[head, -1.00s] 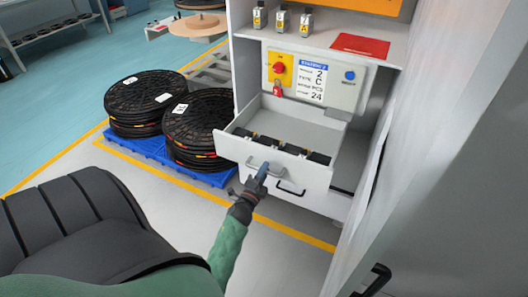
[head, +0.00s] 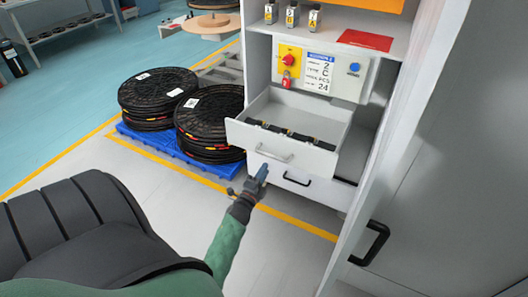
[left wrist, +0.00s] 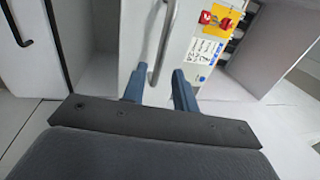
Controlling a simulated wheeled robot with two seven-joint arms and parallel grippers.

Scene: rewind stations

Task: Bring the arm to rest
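My left gripper (head: 259,176) is in front of the open upper drawer (head: 241,137) of the grey cabinet. Its tips sit just below and to the left of the drawer's silver handle (head: 272,152), with a small gap showing. In the left wrist view the two blue fingers (left wrist: 160,88) are apart, with nothing held. The silver handle (left wrist: 165,40) shows beyond and between them. My right gripper is in neither view.
Dark pieces (head: 290,133) lie in the drawer. A lower drawer has a black handle (head: 297,180). An open cabinet door (head: 380,160) stands on the right. Cable reels (head: 210,122) sit on a blue pallet (head: 170,148) at left. The floor in front is clear.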

